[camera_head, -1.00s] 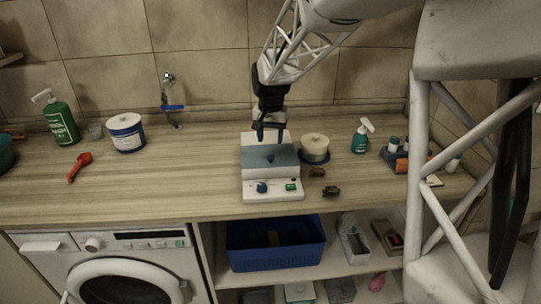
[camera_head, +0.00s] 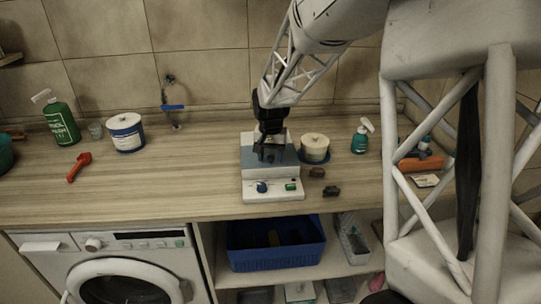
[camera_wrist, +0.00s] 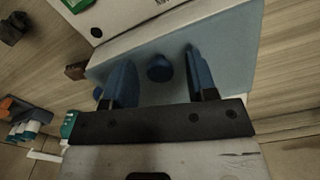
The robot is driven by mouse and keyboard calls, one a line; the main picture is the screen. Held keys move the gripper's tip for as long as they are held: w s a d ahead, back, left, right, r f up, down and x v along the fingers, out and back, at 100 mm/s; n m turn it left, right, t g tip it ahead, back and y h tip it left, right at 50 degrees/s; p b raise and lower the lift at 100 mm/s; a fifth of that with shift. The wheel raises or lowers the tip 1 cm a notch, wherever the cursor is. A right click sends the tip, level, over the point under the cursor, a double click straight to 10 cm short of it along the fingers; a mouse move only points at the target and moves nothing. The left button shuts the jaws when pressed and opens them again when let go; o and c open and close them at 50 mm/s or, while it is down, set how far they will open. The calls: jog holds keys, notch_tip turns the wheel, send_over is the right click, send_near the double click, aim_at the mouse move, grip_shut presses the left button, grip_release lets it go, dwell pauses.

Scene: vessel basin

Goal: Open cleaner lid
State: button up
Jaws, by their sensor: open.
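The cleaner (camera_head: 273,193) is a white box-shaped device on the wooden counter, with a blue knob and a green switch on its front. Its grey-blue lid (camera_head: 250,163) lies flat and closed on top, and also fills the middle of the wrist view (camera_wrist: 225,50). A small round dark-blue knob (camera_wrist: 160,68) stands on the lid. My gripper (camera_head: 269,154) is over the lid, pointing down. In the wrist view its two blue fingers are open, one on each side of the knob, with gaps visible. In the head view the gripper hides the knob.
A lidded white jar (camera_head: 315,148) stands close at the cleaner's right, with small dark pieces (camera_head: 331,191) in front of it. A teal spray bottle (camera_head: 360,140) is farther right.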

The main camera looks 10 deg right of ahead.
jog(key=shift+c, duration=0.4)
grip_shut()
jog(key=w, duration=1)
jog(key=shift+o, duration=0.4)
grip_release()
jog(key=shift+r, duration=0.1)
notch_tip(320, 180, up, 8)
dwell(0.3)
